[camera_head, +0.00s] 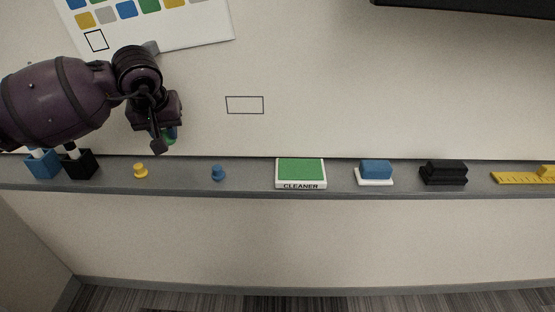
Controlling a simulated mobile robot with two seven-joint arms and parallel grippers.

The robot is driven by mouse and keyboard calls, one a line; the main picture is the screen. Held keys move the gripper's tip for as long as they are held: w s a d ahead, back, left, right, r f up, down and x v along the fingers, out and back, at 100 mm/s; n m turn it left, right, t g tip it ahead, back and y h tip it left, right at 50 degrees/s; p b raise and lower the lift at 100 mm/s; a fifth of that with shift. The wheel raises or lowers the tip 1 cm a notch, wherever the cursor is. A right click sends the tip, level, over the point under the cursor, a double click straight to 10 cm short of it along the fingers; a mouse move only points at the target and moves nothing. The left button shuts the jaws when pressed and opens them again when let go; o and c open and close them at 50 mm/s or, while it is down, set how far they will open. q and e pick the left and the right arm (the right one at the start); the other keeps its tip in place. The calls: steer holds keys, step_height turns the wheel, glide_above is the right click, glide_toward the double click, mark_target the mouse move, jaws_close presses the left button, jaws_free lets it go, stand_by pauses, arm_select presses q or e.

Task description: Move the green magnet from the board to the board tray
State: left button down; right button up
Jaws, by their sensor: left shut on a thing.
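My left gripper (164,140) comes in from the left, in front of the whiteboard (330,80). It is shut on the green magnet (171,135), which shows only in part between its fingers. The magnet is a little above the board tray (250,182), to the right of the yellow magnet. The grey board tray runs along the board's lower edge. My right gripper is not in view.
On the tray are a blue holder (42,165), a black holder (80,165), a yellow magnet (140,170), a blue magnet (218,173), a green cleaner box (301,171), a blue eraser (375,170), a black eraser (444,173) and a yellow ruler (520,178). Gaps lie between them.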

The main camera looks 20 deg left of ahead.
arm_select(q)
glide_above(179, 174)
steer(key=s, duration=0.1)
steer(key=f, duration=0.5)
steer(key=shift+d+f+b, duration=0.3)
steer(key=shift+f, duration=2.25)
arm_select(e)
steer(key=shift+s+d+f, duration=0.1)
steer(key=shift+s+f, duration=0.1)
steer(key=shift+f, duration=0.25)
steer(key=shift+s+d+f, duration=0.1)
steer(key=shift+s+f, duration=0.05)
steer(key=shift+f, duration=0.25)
arm_select(q)
steer(key=shift+f+b, duration=0.1)
steer(key=shift+b, duration=0.2)
steer(key=c, duration=0.9)
jaws_free()
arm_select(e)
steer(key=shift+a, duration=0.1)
